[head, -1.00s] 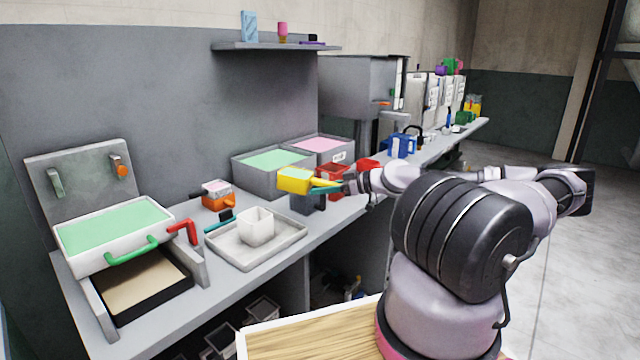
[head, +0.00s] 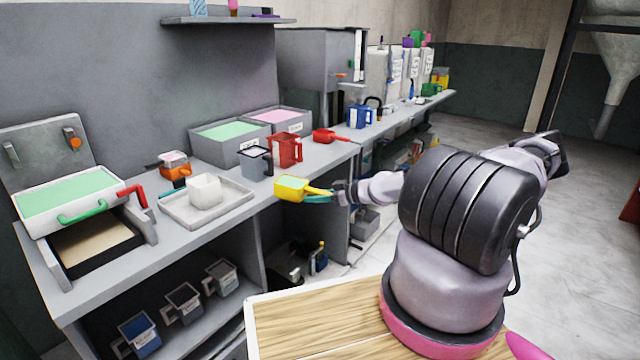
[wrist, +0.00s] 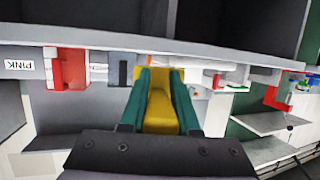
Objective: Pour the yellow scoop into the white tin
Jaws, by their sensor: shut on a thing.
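The yellow scoop (head: 291,188) is in my gripper (head: 328,194), which is shut on its handle. In the head view the scoop's cup points left, looks about level, and shows in front of the counter's front edge. What is inside it cannot be made out. The wrist view shows the yellow handle (wrist: 160,112) between the teal fingers of my gripper (wrist: 161,80). The white tin (head: 204,191), a square open cup, stands upright on the pale tray to the left of the scoop, apart from it.
The pale tray (head: 178,213) lies on the counter (head: 130,270). Behind the scoop stand a grey jug (head: 254,161), a red jug (head: 285,151) and bins of green and pink foam (head: 230,132). A press with a red handle (head: 132,193) is at left. Shelves below hold several containers.

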